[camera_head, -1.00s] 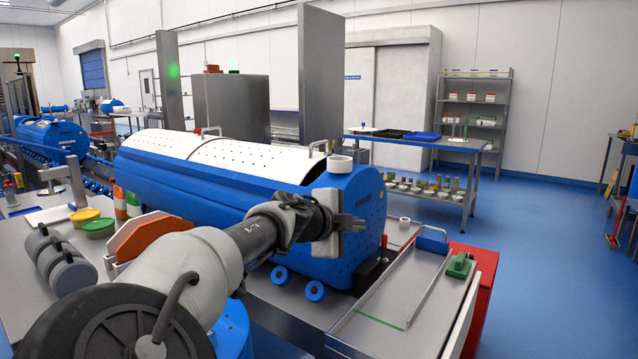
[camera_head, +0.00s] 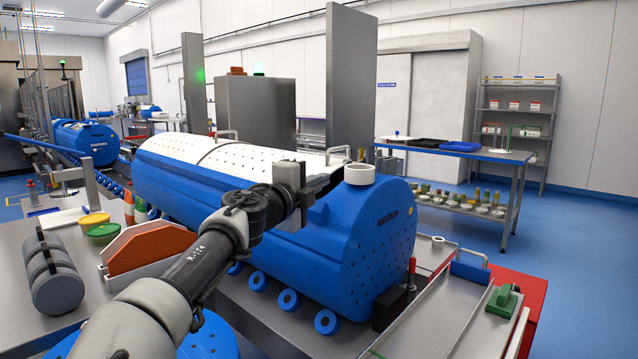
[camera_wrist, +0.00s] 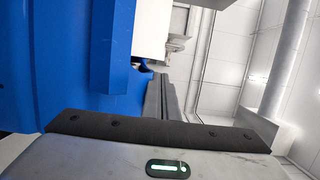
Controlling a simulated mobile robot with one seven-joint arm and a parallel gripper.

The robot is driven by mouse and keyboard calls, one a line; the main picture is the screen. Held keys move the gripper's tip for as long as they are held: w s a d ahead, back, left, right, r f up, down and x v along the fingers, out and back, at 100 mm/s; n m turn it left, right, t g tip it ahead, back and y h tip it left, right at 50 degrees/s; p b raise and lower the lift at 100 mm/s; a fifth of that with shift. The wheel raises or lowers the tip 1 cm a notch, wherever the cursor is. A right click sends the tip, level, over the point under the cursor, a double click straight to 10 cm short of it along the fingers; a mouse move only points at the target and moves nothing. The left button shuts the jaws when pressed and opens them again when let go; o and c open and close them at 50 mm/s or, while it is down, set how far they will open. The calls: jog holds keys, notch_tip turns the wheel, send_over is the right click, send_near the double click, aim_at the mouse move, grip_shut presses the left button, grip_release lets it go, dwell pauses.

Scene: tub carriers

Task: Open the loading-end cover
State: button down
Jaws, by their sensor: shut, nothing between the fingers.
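The tub carrier (camera_head: 230,190) is a long blue drum with white perforated covers on top. The nearer white cover (camera_head: 245,155) lies closed and has a metal bar handle (camera_head: 338,149) at its right end. My gripper (camera_head: 318,188) is shut and empty, beside the drum's near upper side, just in front of that cover's right end. It partly hides the cover's edge and the dark gap there. In the wrist view my shut fingers (camera_wrist: 161,97) run alongside the blue drum wall (camera_wrist: 85,60), with a white part (camera_wrist: 150,30) beyond. Contact cannot be told.
A white ring (camera_head: 359,174) sits on the drum's right end. A metal tray with a green block (camera_head: 503,300) lies at right. A tall grey panel (camera_head: 350,80) rises behind the drum.

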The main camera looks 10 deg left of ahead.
aim_at(332, 187)
jog(key=x, duration=0.6)
jog(key=shift+w+d, duration=0.15)
